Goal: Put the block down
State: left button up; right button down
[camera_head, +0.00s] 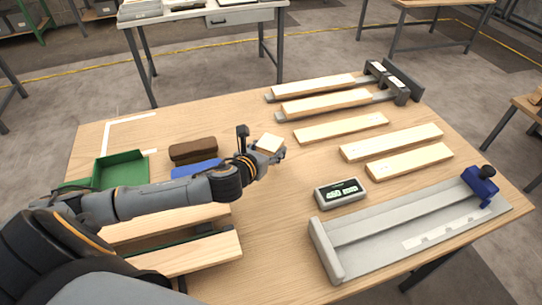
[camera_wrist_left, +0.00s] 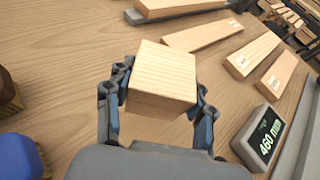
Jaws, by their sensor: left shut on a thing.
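A light wooden block (camera_head: 269,143) is held between the fingers of my left gripper (camera_head: 269,152), near the middle of the workbench. In the left wrist view the block (camera_wrist_left: 162,78) fills the space between both fingertips of the left gripper (camera_wrist_left: 160,103). The gripper is shut on it. Wood grain shows on the block's top and front face. Its underside is hidden, so I cannot tell whether it touches the tabletop (camera_head: 285,216). My right gripper is in neither view.
A grey meter with a display (camera_head: 341,193) lies right of the gripper. Several boards (camera_head: 341,127) lie behind and to the right. A grey measuring fixture (camera_head: 410,235) fills the front right. A brown brush (camera_head: 193,150) and green tray (camera_head: 121,170) are at left. Bare tabletop surrounds the block.

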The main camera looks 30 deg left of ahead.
pick_arm(q)
jog(key=shift+w+a+f, duration=0.15)
jog(key=shift+w+f, duration=0.35)
jog(key=shift+f, duration=0.05)
jog(key=shift+w+f, duration=0.1)
jog(key=shift+f, duration=1.6)
jog(key=shift+f, duration=0.2)
jog(key=o, duration=1.2)
jog(key=shift+r, duration=0.1)
